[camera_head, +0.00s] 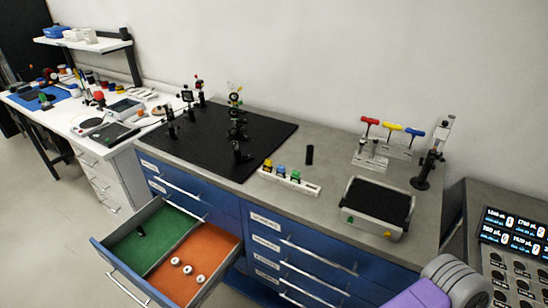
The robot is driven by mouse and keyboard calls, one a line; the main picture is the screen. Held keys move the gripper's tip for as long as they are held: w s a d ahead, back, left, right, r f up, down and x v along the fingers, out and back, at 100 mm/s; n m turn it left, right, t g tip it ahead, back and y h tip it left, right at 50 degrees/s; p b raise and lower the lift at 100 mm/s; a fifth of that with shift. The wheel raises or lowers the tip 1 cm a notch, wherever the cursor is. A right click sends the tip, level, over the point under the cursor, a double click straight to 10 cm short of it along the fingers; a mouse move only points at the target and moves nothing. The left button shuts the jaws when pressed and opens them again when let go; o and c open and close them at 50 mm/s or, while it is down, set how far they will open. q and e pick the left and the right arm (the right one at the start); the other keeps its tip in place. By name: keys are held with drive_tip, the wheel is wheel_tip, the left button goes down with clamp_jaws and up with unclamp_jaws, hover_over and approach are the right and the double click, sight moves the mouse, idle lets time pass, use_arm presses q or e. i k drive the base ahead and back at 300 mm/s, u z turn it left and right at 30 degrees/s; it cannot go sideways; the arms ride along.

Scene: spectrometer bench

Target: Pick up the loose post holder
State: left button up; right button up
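A small black upright cylinder (309,154) stands alone on the grey bench top, right of the black breadboard and behind the white rack; it looks like the loose post holder. A small dark piece (140,231) lies in the green compartment of the open drawer; I cannot tell what it is. Part of one of my arms shows at the bottom right edge, in grey and purple. Neither of my grippers is in view.
The black breadboard (268,134) carries several optics posts. A white rack (297,184) with coloured knobs, a black-topped device (378,205), a stand with coloured T-handle tools (392,128) and a post assembly (423,183) surround the cylinder. The open drawer (150,210) juts out in front.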

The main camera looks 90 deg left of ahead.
sight(309, 159)
drive_tip(key=u, duration=2.15)
